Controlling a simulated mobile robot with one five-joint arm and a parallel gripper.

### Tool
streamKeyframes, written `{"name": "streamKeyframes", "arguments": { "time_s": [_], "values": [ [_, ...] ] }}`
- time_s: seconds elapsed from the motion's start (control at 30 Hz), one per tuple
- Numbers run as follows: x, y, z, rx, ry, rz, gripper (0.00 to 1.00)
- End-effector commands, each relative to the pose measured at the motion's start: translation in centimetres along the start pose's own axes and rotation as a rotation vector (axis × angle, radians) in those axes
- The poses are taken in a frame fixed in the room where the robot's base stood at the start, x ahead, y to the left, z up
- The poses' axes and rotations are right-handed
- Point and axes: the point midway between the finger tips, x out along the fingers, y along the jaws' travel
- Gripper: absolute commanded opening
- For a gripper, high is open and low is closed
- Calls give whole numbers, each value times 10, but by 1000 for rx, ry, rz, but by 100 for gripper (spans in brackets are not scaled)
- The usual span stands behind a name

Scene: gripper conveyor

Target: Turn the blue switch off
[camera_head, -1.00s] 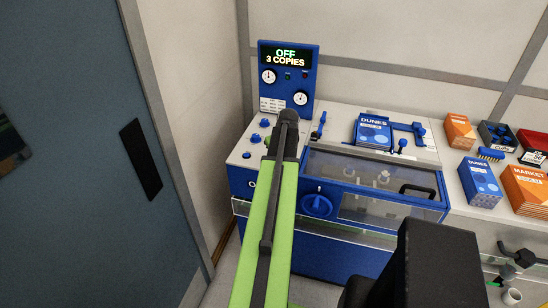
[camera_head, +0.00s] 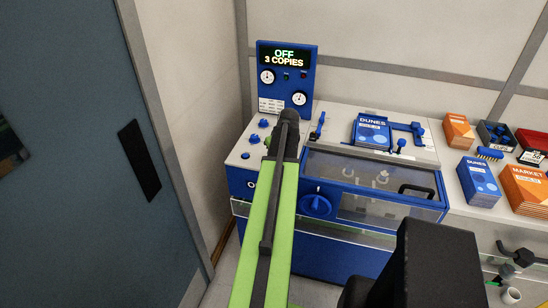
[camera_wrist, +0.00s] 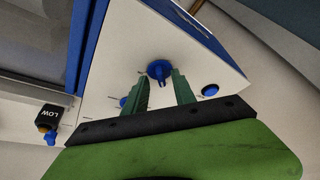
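The machine's white panel (camera_head: 236,160) carries several blue controls. In the wrist view, a blue switch with a raised handle (camera_wrist: 159,70) stands just beyond and between my fingertips. My gripper (camera_wrist: 160,84) has its two green fingers apart, with nothing held between them. In the head view, my gripper (camera_head: 272,136) is over the right side of this panel, partly hidden by my arm. Blue knobs show left of it, one at the back (camera_head: 264,123) and one nearer (camera_head: 255,138). The display (camera_head: 285,57) reads "OFF" and "3 COPIES".
A round blue button (camera_wrist: 209,90) sits right of the switch in the wrist view. A blue lever (camera_head: 319,122) and a large blue dial (camera_head: 317,205) are to the right in the head view. A dark door (camera_head: 90,140) is at the left.

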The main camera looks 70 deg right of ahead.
Motion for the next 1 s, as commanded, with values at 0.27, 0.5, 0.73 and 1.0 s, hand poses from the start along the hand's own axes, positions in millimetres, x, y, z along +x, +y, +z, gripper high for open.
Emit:
{"name": "streamKeyframes", "arguments": {
  "time_s": [0.27, 0.5, 0.73, 1.0],
  "values": [
    [-5, -1, 0, 0, -1, -2, 32],
    [-42, -2, -2, 1, -1, -2, 32],
    [-98, -1, -3, 1, -1, -1, 32],
    [-159, -1, -3, 1, 0, -1, 32]
  ]
}}
